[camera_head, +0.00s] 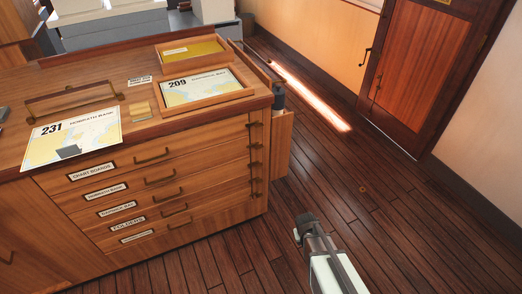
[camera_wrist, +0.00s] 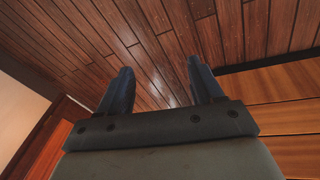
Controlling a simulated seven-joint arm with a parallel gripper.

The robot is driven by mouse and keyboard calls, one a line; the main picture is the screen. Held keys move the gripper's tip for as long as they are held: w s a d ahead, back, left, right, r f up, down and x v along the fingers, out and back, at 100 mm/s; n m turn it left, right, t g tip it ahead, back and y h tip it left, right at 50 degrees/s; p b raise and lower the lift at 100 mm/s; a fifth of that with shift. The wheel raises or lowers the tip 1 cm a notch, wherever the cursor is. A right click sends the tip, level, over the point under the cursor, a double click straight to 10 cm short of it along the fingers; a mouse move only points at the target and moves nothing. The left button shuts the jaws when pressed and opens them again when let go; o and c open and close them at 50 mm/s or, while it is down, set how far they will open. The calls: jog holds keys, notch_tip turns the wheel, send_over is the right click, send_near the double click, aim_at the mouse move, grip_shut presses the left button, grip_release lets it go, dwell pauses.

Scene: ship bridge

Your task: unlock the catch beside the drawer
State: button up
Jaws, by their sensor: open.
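The wooden chart cabinet (camera_head: 235,185) has a stack of labelled drawers with brass handles, among them the top drawer (camera_head: 120,168) and the folders drawer (camera_head: 155,222). All look shut. Small brass catches (camera_head: 256,165) run down the cabinet's right front edge, beside the drawers. They are too small to tell whether they are locked. My gripper (camera_wrist: 159,66) is open and empty in the wrist view, its two dark fingers over plank floor. In the head view my arm's end is at the bottom, right of the cabinet and apart from it.
On the cabinet top lie chart 231 (camera_head: 72,136), a framed tray with chart 209 (camera_head: 196,88), and a smaller tray (camera_head: 191,50). A wooden side panel (camera_head: 283,143) sticks out at the cabinet's right. The plank floor (camera_head: 390,225) is clear toward the door (camera_head: 415,65).

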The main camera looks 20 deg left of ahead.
jog(key=w+a+r+n+t+y, duration=0.1)
jog(key=w+a+r+t+y, duration=0.1)
jog(key=w+a+r+t, duration=0.4)
jog(key=w+a+r+t+y, duration=0.1)
jog(key=w+a+r+y, duration=0.25)
jog(key=w, duration=0.45)
jog(key=a+r+n+t+y, duration=0.2)
jog(key=a+r+t+y, duration=0.1)
jog(key=a+r+y, duration=0.7)
jog(key=w+a+r+h, duration=0.1)
jog(key=w+a, duration=0.8)
jog(key=shift+h, duration=0.25)
jog(key=c, duration=1.1)
